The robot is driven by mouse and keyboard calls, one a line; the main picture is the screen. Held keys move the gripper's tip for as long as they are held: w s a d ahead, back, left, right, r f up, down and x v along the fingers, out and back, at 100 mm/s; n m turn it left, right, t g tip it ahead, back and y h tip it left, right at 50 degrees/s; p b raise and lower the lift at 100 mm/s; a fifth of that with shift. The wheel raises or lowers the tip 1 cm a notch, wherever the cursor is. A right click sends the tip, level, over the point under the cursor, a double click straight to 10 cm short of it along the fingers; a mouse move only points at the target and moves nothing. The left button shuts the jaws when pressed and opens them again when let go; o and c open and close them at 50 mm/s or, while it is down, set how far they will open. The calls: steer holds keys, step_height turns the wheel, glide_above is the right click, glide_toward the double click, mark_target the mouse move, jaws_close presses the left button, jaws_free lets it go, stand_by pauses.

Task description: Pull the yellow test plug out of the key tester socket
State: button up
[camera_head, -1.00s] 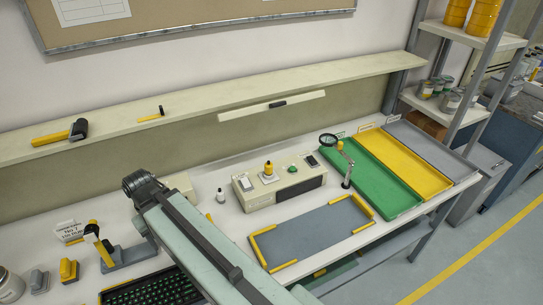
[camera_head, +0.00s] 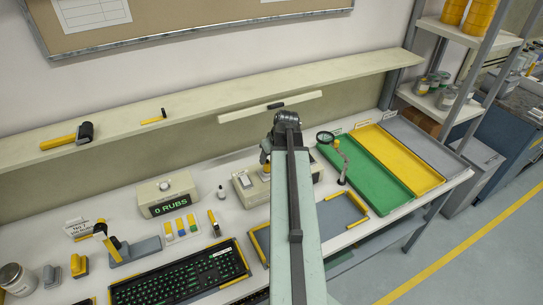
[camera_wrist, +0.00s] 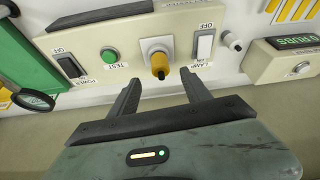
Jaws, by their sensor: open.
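The yellow test plug (camera_wrist: 160,64) stands in the white socket (camera_wrist: 155,46) of the cream key tester (camera_wrist: 120,38) in the wrist view. Its dark tip points toward my gripper. My gripper (camera_wrist: 160,78) is open, one finger on each side of the plug's line, and its fingertips appear near the dark tip. I see no clear contact. In the head view, my arm covers much of the tester (camera_head: 245,186) and the plug is mostly hidden.
The tester carries a green TEST button (camera_wrist: 109,55), a POWER switch (camera_wrist: 70,67) and a LAMP switch (camera_wrist: 204,46). A small white bottle (camera_wrist: 231,40) and the "0 RUBS" box (camera_head: 167,194) stand nearby. A magnifier (camera_head: 335,152) stands on the other side. A shelf (camera_head: 190,109) runs above.

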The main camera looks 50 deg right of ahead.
mark_target(267, 162)
steer(key=b+x, duration=0.7)
steer(key=x, duration=0.1)
steer(key=shift+r, duration=0.1)
steer(key=shift+s, duration=0.1)
jaws_close()
stand_by(1.2)
steer(key=shift+r, duration=0.15)
steer(key=shift+r+p, duration=1.45)
steer(key=shift+p, duration=0.25)
